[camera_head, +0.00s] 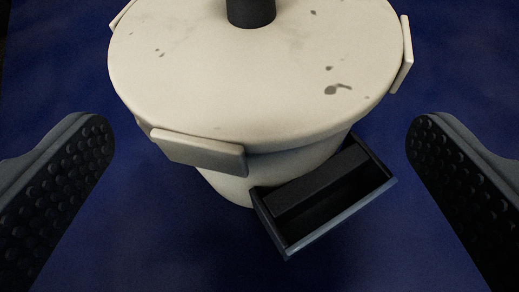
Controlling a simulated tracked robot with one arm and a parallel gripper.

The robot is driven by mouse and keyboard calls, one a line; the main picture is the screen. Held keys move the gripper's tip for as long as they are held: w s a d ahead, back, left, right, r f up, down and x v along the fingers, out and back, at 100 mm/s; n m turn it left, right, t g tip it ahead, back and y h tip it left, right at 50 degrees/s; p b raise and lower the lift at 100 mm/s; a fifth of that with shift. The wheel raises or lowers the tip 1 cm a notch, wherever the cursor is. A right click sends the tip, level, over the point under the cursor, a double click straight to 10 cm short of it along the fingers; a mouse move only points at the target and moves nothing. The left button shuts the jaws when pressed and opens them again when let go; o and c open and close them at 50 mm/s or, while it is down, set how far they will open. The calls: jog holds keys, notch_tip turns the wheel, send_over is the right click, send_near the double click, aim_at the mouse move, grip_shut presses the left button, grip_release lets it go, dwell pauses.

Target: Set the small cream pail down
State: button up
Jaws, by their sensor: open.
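The small cream pail (240,95) fills the upper middle of the camera_head view. Its round lid has dark specks, tab-like clips at the edge and a dark knob or post (250,12) at the top, cut off by the frame. A dark, open box-shaped handle (325,198) sticks out from its near right side. The pail looks upright on a dark blue surface. My gripper (262,150) is open, with one studded finger at the left and one at the right. Both fingers are apart from the pail, with clear gaps. The pail's far base is hidden.
The upper left corner is black. No other object shows.

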jog(key=p+v, duration=0.1)
jog(key=v, duration=0.5)
jog(key=shift+s+p, duration=0.3)
jog(key=shift+a+r, duration=0.1)
